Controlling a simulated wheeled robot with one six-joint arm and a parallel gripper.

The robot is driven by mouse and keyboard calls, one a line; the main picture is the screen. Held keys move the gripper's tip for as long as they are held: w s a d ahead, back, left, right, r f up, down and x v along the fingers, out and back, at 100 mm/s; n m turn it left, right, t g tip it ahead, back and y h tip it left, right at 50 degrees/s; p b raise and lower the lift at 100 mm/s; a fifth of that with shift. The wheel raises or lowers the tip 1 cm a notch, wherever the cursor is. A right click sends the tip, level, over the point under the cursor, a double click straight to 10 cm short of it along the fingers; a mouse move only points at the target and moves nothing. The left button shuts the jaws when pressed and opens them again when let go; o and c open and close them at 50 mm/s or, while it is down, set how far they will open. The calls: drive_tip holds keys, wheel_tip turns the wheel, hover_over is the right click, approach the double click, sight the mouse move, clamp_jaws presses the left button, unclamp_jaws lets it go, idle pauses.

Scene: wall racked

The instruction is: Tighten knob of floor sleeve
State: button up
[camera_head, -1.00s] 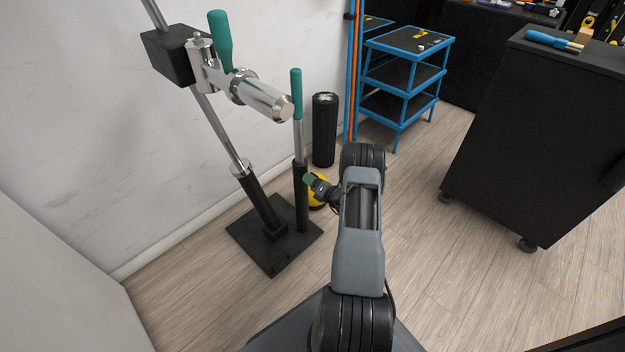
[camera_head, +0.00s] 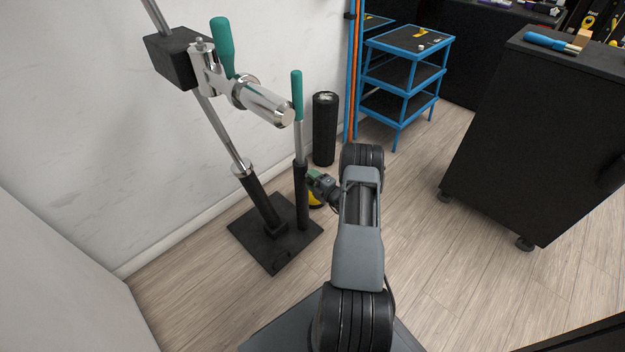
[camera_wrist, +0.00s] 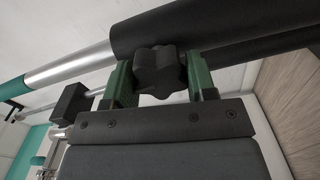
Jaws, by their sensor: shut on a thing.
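The knob (camera_wrist: 157,70) is a black, lobed star knob on the side of the black floor sleeve (camera_wrist: 190,24) in the wrist view. My gripper (camera_wrist: 160,82) has its two green fingers on either side of the knob and is shut on it. In the head view the floor sleeve (camera_head: 301,195) is a black upright tube on the base plate, with a silver rod and green grip (camera_head: 297,95) rising from it. My gripper (camera_head: 313,179) is beside the sleeve's upper part there, and the knob is too small to make out.
A black base plate (camera_head: 272,255) carries the sleeve and a second, leaning post with a silver clamp (camera_head: 265,102). A blue cart (camera_head: 405,75) and black cabinet (camera_head: 545,140) are to the right.

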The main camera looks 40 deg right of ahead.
drive_tip(key=shift+m, duration=0.6)
drive_tip(key=o, duration=0.9)
drive_tip(key=shift+s, duration=0.1)
drive_tip(key=s+p, duration=0.1)
drive_tip(key=s, duration=0.3)
drive_tip(key=s+d+p, duration=0.1)
drive_tip(key=s, duration=0.4)
drive_tip(key=s+d+p, duration=0.1)
drive_tip(key=s, duration=0.3)
drive_tip(key=shift+s+d+p, duration=0.2)
drive_tip(key=shift+d+p, duration=0.05)
drive_tip(key=shift+p, duration=0.1)
